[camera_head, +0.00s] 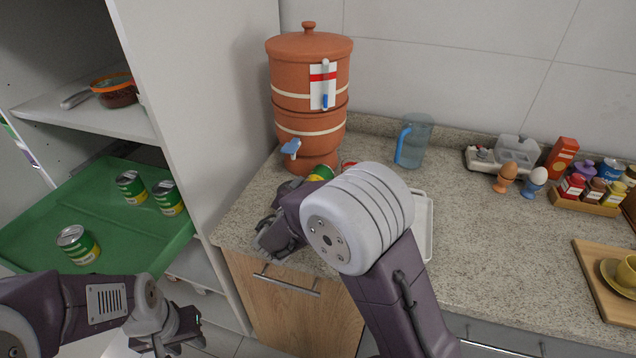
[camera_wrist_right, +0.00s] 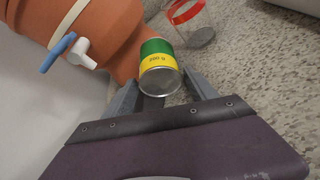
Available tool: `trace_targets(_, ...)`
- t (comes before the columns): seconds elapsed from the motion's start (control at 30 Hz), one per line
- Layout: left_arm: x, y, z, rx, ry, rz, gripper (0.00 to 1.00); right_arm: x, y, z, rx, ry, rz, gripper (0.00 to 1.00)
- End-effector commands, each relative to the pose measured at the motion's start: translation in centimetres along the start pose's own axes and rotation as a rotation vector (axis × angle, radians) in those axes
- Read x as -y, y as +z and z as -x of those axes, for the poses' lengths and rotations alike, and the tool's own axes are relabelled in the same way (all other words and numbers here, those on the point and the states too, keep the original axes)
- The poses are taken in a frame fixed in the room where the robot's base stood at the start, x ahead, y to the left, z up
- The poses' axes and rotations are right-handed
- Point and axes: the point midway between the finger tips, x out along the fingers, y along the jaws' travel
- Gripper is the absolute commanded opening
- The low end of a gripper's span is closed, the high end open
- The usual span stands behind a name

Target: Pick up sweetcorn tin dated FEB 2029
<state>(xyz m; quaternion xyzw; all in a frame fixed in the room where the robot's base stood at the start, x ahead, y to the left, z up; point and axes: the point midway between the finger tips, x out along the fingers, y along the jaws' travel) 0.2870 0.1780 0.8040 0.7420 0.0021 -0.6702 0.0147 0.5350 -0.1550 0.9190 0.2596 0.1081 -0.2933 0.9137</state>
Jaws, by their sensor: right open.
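Three green-and-yellow tins stand on the green tray: one at the back left (camera_head: 131,187), one at the back right (camera_head: 168,198) and one in front (camera_head: 78,245). Another green-and-yellow tin (camera_wrist_right: 158,68) is on the counter by the clay water filter; it partly shows behind my right arm in the head view (camera_head: 321,173). In the wrist view its end faces the camera, between the fingertips of my open right gripper (camera_wrist_right: 163,92). Small print shows on its yellow band, but I cannot read a date. My left gripper (camera_head: 178,332) is low at the left, its jaws unclear.
The clay water filter (camera_head: 309,95) with a blue tap stands close beside my right gripper. A clear container with a red rim (camera_wrist_right: 197,22) is just behind the tin. A blue-handled jug (camera_head: 415,140), egg cups and a spice rack (camera_head: 587,203) line the wall.

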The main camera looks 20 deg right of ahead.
Motion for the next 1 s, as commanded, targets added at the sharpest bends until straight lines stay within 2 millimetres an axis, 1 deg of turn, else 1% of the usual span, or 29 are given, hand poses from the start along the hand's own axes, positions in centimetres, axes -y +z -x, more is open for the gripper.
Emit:
trace_targets(0.13, 0.0, 0.0, 0.0, 0.000, 0.000, 0.000, 0.36, 0.0, 0.0, 0.0, -0.001, 0.001, 0.000, 0.66)
trace_targets(0.17, 0.0, 0.0, 0.0, 0.000, 0.000, 0.000, 0.36, 0.0, 0.0, 0.0, -0.001, 0.001, 0.000, 0.63)
trace_targets(0.2, 0.0, 0.0, 0.0, 0.000, 0.000, 0.000, 0.36, 0.0, 0.0, 0.0, -0.001, 0.001, 0.000, 0.52)
trace_targets(0.27, 0.0, 0.0, 0.0, 0.000, 0.000, 0.000, 0.36, 0.0, 0.0, 0.0, -0.001, 0.001, 0.000, 0.36)
trace_targets(0.3, 0.0, 0.0, 0.0, 0.000, 0.000, 0.000, 0.36, 0.0, 0.0, 0.0, -0.001, 0.001, 0.000, 0.24)
trace_targets(0.37, 0.0, 0.0, 0.0, 0.000, 0.000, 0.000, 0.36, 0.0, 0.0, 0.0, -0.001, 0.001, 0.000, 0.08)
trace_targets(0.4, 0.0, 0.0, 0.0, 0.000, 0.000, 0.000, 0.36, -0.1, 0.0, 0.0, 0.000, 0.001, 0.000, 0.01)
trace_targets(0.67, 0.0, 0.0, 0.1, 0.000, 0.000, 0.000, 0.36, -0.1, 0.1, 0.1, 0.000, 0.001, 0.000, 0.01)
trace_targets(0.97, 0.0, -0.2, 1.6, 0.000, 0.000, 0.000, 0.36, -1.5, 1.5, 0.4, 0.002, -0.001, -0.002, 0.01)
trace_targets(1.0, 0.0, -0.1, 1.2, 0.000, 0.000, 0.000, 0.36, -1.3, 1.1, 0.3, 0.001, -0.002, -0.001, 0.01)
